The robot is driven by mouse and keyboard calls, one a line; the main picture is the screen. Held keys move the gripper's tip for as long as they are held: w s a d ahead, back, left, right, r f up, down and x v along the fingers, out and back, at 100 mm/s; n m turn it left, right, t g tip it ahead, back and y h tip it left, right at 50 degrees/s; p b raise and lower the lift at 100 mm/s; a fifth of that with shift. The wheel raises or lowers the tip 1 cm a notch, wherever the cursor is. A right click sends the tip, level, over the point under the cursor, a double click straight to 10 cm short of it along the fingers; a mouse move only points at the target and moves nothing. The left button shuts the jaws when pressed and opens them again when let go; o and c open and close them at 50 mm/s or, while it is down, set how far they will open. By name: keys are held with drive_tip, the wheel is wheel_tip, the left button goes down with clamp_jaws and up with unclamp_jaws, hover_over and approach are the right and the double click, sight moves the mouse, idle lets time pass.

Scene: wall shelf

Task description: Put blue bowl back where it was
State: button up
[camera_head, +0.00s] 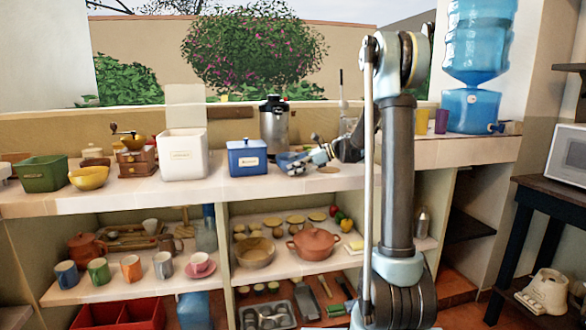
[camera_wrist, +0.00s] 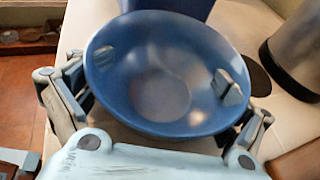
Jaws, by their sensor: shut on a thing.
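The blue bowl (camera_head: 287,158) is at the back counter, just right of the blue box with a white label (camera_head: 247,157). In the wrist view the bowl (camera_wrist: 160,90) fills the middle, empty, with its opening towards the camera. My gripper (camera_head: 298,161) is shut on the bowl; in the wrist view my gripper (camera_wrist: 166,72) has its fingers at opposite sides of the bowl. The bowl's underside is hidden, so I cannot tell whether it touches the counter.
A metal canister (camera_head: 274,125) stands behind the bowl. A flat dark disc (camera_head: 328,170) lies on the counter (camera_head: 210,187) to its right. A white box (camera_head: 183,155) stands farther left. Shelves below hold mugs, a pot (camera_head: 314,244) and a wooden bowl (camera_head: 255,253).

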drive_tip(key=shift+s+f, duration=0.15)
drive_tip(key=shift+f, duration=0.25)
drive_tip(key=o, duration=1.1)
drive_tip(key=shift+s, duration=0.1)
drive_tip(key=shift+c, duration=0.2)
drive_tip(key=shift+d, duration=0.15)
drive_tip(key=shift+r, duration=0.1)
